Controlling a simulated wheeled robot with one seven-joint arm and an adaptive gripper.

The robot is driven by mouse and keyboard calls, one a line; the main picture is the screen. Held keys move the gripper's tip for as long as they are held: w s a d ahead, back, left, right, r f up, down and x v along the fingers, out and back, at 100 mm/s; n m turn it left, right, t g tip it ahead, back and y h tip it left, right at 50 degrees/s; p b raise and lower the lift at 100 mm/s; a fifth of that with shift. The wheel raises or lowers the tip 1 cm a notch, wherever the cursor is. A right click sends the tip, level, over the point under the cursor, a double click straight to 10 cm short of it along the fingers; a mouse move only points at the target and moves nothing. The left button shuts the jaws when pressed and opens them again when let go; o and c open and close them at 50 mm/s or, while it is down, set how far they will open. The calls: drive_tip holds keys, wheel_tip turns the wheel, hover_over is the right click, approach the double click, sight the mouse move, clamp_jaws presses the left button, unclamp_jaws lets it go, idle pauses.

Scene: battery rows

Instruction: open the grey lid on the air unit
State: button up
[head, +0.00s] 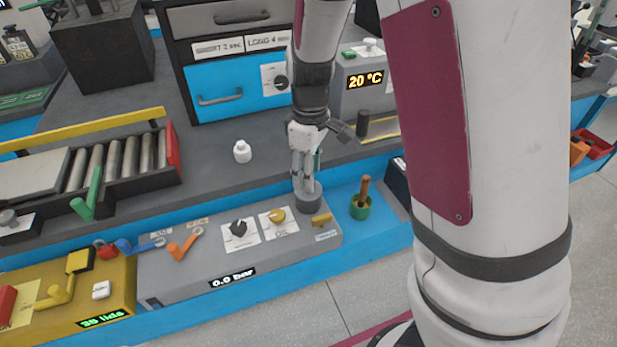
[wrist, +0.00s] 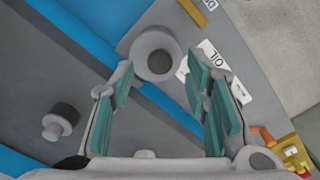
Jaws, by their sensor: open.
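The air unit (head: 190,262) is a long grey box with a "0.0 bar" display at the front of the bench. Its round grey lid (head: 309,203) stands at the right end of the top, below my gripper (head: 306,178). In the wrist view the lid (wrist: 141,45) is a light grey ring with a darker round centre, beyond and roughly between the fingertips of my gripper (wrist: 160,78). The teal-padded fingers are spread and hold nothing. I cannot tell whether they touch the lid. The lid's far side is partly hidden by the fingers in the head view.
A green pot (head: 360,209) with a brown handle stands further right.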

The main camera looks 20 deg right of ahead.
drive_tip(key=shift+f, duration=1.2)
clamp_jaws()
